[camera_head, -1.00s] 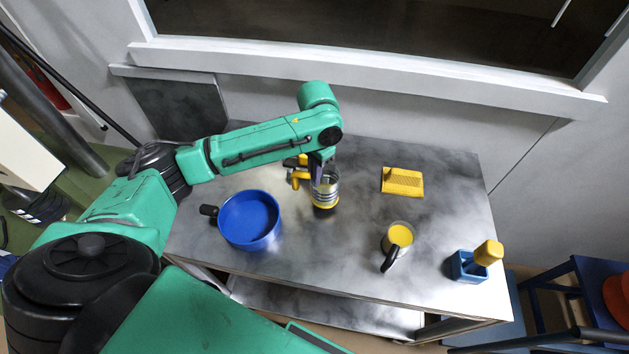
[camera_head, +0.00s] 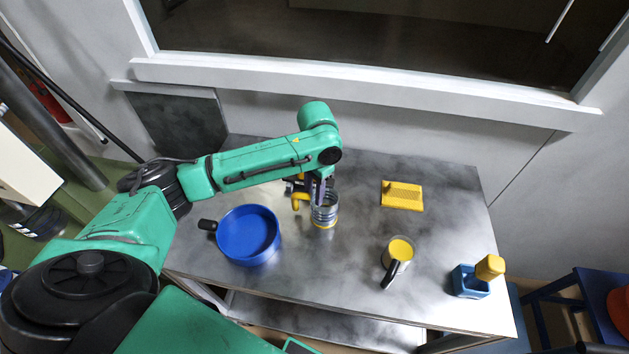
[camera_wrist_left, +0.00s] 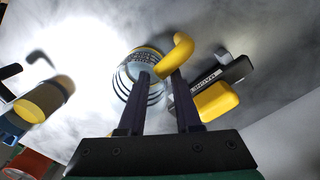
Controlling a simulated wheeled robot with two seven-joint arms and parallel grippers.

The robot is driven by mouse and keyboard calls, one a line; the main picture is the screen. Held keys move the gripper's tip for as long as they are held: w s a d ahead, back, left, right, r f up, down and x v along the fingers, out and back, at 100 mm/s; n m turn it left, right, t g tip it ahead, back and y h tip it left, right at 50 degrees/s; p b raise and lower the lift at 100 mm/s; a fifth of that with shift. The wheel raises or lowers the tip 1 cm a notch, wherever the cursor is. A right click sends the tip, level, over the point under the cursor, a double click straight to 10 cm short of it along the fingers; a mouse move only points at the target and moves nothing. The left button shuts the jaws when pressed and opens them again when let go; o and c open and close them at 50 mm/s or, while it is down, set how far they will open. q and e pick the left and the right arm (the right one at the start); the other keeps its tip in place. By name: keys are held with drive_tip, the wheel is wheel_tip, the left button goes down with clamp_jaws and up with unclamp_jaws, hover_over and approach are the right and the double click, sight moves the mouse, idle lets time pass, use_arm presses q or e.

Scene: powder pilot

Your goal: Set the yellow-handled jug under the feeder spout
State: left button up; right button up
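The yellow-handled jug (camera_head: 324,214) is a clear, ringed vessel standing upright on the metal table. Its yellow handle (camera_head: 297,202) points left in the head view. In the left wrist view the jug (camera_wrist_left: 142,65) lies just beyond the fingers, with the curved handle (camera_wrist_left: 181,50) near the right fingertip. My left gripper (camera_head: 320,185) points down over the jug. In the wrist view its two dark fingers (camera_wrist_left: 158,80) are apart, one overlapping the jug's side and one by the handle. I cannot tell if they touch it. The feeder spout is not recognisable in these views.
A blue pan (camera_head: 247,237) stands left of the jug. A yellow brush-like block (camera_head: 402,195), a black-handled jug (camera_head: 399,251) and a blue box with a yellow-topped tool (camera_head: 469,282) stand right. A black-and-yellow tool (camera_wrist_left: 217,92) lies close behind the jug.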

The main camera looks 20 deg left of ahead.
use_arm(q)
wheel_tip(320, 180, up, 10)
drive_tip(key=shift+w+d+r+b, duration=0.1)
drive_tip(key=shift+w+r+b, duration=0.1)
drive_tip(key=shift+b, duration=0.3)
